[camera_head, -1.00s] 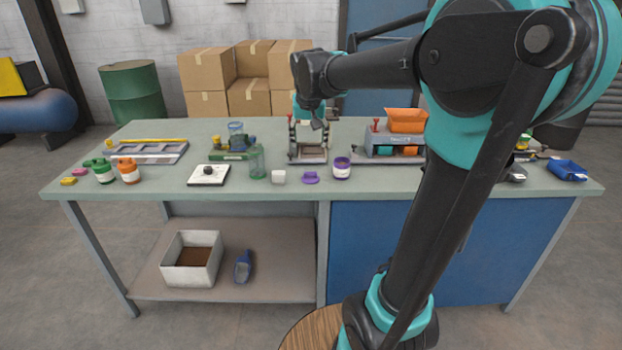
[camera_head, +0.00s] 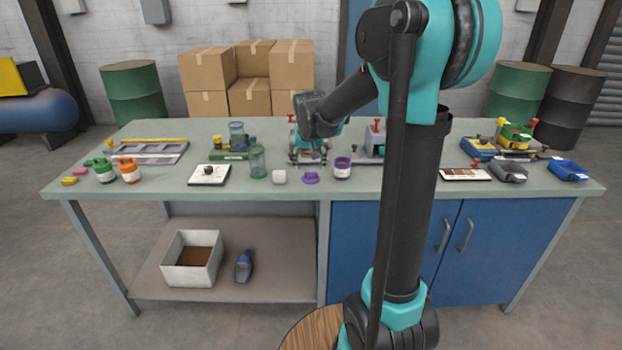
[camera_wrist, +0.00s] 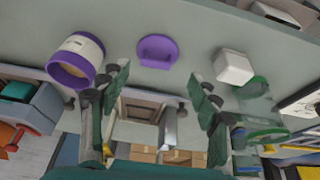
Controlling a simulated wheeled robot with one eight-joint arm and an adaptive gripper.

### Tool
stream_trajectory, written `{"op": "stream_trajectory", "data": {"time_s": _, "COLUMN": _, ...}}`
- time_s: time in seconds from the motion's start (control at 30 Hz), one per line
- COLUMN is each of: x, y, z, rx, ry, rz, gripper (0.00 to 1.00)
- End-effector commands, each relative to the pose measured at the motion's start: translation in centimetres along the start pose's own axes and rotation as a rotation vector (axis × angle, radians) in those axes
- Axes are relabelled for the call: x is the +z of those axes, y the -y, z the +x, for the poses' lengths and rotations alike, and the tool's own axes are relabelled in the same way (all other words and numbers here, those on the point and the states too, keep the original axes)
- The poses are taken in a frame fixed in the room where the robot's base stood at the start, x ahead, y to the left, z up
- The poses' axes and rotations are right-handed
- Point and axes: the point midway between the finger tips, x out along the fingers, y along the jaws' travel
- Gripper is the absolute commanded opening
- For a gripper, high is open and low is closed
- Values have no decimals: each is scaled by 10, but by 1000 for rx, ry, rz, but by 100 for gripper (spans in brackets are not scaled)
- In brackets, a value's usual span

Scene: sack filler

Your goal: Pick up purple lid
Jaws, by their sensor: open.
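The purple lid (camera_head: 311,178) lies on the front part of the workbench, between a small white block and a white jar with purple bands. In the wrist view the purple lid (camera_wrist: 157,51) is beyond the fingertips, near the middle of the picture, with nothing touching it. My gripper (camera_wrist: 160,88) is open and empty, its two fingers spread to either side below the lid.
The purple-banded jar (camera_head: 342,168) stands close right of the lid. The white block (camera_head: 279,177) and a green clear bottle (camera_head: 258,162) stand to its left. A small press-like stand (camera_head: 307,152) is behind it. The bench front edge (camera_head: 250,194) is clear.

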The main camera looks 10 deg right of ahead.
Motion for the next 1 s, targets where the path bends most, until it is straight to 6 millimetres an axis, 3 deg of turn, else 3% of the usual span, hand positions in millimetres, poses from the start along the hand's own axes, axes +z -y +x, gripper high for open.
{"op": "stream_trajectory", "data": {"time_s": 0.3, "x": -2, "y": -6, "z": 41, "rx": 0, "ry": 0, "rz": 1, "gripper": 62}}
{"op": "stream_trajectory", "data": {"time_s": 0.6, "x": -1, "y": -6, "z": 45, "rx": 0, "ry": 0, "rz": 1, "gripper": 62}}
{"op": "stream_trajectory", "data": {"time_s": 0.9, "x": -1, "y": -6, "z": 45, "rx": 0, "ry": 0, "rz": 1, "gripper": 26}}
{"op": "stream_trajectory", "data": {"time_s": 1.0, "x": -1, "y": -6, "z": 45, "rx": 0, "ry": 0, "rz": 1, "gripper": 23}}
